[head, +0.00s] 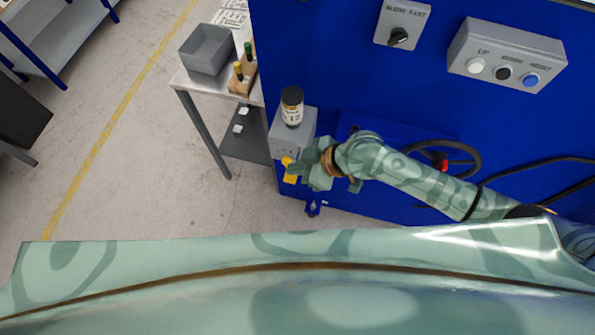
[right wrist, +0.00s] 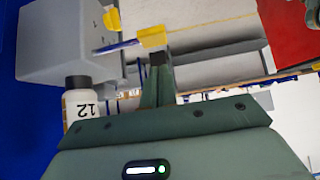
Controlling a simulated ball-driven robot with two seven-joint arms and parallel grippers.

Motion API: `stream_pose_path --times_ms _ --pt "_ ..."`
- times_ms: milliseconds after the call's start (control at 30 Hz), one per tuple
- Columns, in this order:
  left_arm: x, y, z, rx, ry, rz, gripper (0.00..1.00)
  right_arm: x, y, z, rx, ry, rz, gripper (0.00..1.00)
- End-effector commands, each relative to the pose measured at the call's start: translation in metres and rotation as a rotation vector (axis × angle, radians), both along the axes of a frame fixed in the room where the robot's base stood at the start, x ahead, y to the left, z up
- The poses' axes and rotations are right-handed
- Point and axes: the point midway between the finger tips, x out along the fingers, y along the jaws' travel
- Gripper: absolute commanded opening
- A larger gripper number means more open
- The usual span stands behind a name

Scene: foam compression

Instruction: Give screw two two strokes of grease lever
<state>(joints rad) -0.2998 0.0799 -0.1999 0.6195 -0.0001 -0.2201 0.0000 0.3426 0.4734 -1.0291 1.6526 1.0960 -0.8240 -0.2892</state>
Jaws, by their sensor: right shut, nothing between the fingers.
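The grease pump is a grey box (head: 282,140) on the side of the blue machine, with a dark-capped bottle (head: 291,108) on it. In the right wrist view the grey box (right wrist: 60,45) fills the upper left, and the bottle (right wrist: 80,102) shows the number 12. A lever with a yellow end (right wrist: 152,37) sticks out from the box; yellow also shows in the head view (head: 289,168). My right gripper (right wrist: 158,60) is shut and empty, its fingertips right at the yellow end; contact is unclear. My left gripper is not in view. Which screw is number two cannot be told.
A panel with buttons (head: 507,57) and a slow/fast switch (head: 402,24) sit on the blue machine. A handwheel (head: 445,160) is behind my right arm. A side table (head: 196,84) holds a grey bin (head: 207,48) and a wooden block (head: 241,80). Floor at left is open.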

Motion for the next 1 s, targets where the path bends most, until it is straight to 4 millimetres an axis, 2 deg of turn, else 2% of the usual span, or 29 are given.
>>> stream_pose_path --times_ms 33,200,667,1000 --pt "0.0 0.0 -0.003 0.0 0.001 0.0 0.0 -0.001 -0.001 -0.011 -0.003 0.005 -0.002 0.0" --pt "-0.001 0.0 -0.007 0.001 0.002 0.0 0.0 -0.001 -0.001 -0.026 0.0 0.002 -0.001 0.0" --pt "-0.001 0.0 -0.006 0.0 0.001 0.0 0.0 -0.001 -0.002 -0.03 -0.003 -0.004 -0.001 0.0" --pt "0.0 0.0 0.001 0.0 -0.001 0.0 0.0 -0.008 0.001 -0.053 -0.073 -0.22 -0.001 0.0"
